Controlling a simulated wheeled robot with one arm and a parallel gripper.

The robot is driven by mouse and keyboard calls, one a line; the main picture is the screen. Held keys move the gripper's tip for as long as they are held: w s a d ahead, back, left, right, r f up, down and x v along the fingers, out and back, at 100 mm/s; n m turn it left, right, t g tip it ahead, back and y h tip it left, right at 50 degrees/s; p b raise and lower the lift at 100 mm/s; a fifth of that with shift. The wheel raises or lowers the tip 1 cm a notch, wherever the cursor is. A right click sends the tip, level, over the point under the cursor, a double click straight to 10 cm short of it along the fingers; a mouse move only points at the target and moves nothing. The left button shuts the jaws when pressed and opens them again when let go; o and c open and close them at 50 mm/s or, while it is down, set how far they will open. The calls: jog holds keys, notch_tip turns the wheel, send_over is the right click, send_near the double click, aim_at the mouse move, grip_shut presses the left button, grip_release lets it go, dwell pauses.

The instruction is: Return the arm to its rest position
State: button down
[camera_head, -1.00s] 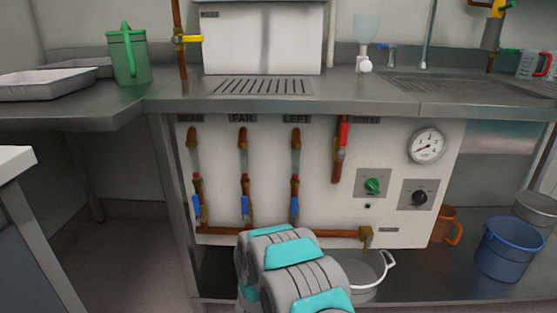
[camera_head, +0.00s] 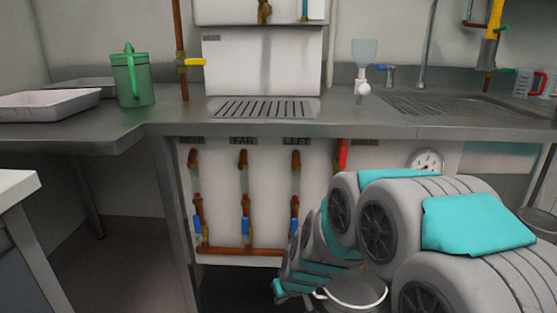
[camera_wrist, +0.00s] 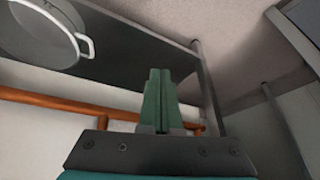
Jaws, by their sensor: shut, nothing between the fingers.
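My arm shows large in the lower right of the head view, grey with teal covers, in front of the valve panel (camera_head: 270,200). The wrist view looks tilted, with a copper pipe (camera_wrist: 50,102) across the left, behind the fingers. No object is touching the fingers.
The steel counter (camera_head: 300,126) runs above the panel. A green pitcher (camera_head: 131,80) and white tray (camera_head: 45,106) stand at its left. A white-handled pot (camera_head: 355,291) sits under the counter close to my arm in the picture. Open floor (camera_head: 125,255) lies at left.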

jog(key=s+d+r+m+g+h, duration=0.1)
jog(key=s+d+r, duration=0.3)
jog(key=s, duration=0.6)
jog(key=s+d+r+m+g+p, duration=0.1)
jog(key=s+d+r+m+g, duration=0.1)
jog(key=s, duration=0.9)
jog(key=s+d+r+m+g+h, duration=0.1)
jog(key=s+d+r+g, duration=0.2)
jog(key=s+d+r, duration=0.2)
jog(key=s+d, duration=0.3)
jog(key=s, duration=0.2)
jog(key=shift+s+d+r+h, duration=0.15)
jog(key=shift+s+r+h, duration=0.15)
jog(key=shift+r, duration=0.1)
jog(key=c, duration=1.6)
grip_release()
jog(key=shift+w, duration=0.1)
